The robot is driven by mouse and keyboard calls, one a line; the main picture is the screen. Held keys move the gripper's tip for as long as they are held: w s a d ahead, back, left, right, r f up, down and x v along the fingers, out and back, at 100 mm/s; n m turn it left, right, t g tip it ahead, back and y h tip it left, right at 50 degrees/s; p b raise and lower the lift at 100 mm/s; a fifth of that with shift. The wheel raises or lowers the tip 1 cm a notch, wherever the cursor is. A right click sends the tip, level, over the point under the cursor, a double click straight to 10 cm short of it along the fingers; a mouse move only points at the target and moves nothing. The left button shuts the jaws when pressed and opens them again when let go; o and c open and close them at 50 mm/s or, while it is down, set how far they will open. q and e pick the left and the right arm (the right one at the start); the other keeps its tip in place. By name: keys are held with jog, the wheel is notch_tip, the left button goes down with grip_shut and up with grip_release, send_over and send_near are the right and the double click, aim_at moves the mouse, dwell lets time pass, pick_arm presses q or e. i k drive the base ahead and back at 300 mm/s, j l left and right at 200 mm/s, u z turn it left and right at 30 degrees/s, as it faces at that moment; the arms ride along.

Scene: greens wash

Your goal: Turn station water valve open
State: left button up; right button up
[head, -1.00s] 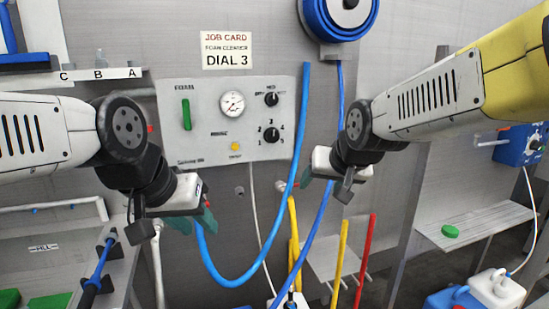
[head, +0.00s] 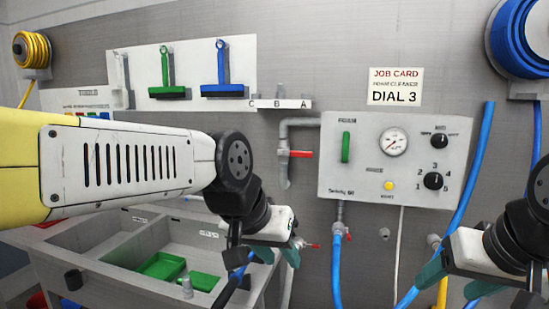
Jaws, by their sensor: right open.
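A valve with a red lever (head: 301,154) sits on the grey pipe left of the control panel (head: 330,185). Its lever lies level, pointing right. A second, smaller red handle (head: 312,245) shows lower down, beside the blue hose under the panel. I cannot tell from labels which is the station water valve. My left gripper (head: 278,255) is below the pipe valve and left of the lower handle, its teal fingers apart with nothing seen between them. My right gripper (head: 457,281) is open and empty at lower right, below the panel.
The sink (head: 110,250) with green items (head: 160,265) lies at lower left. A green brush (head: 165,85) and a blue brush (head: 222,85) hang on the wall board. A blue hose reel (head: 515,50) is at upper right. A blue hose (head: 336,270) hangs below the panel.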

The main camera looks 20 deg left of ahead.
aim_at(289, 153)
jog(key=u, duration=0.55)
jog(key=l+u, duration=0.5)
jog(key=l, duration=0.25)
jog(key=l+u, duration=0.5)
jog(key=l, duration=0.25)
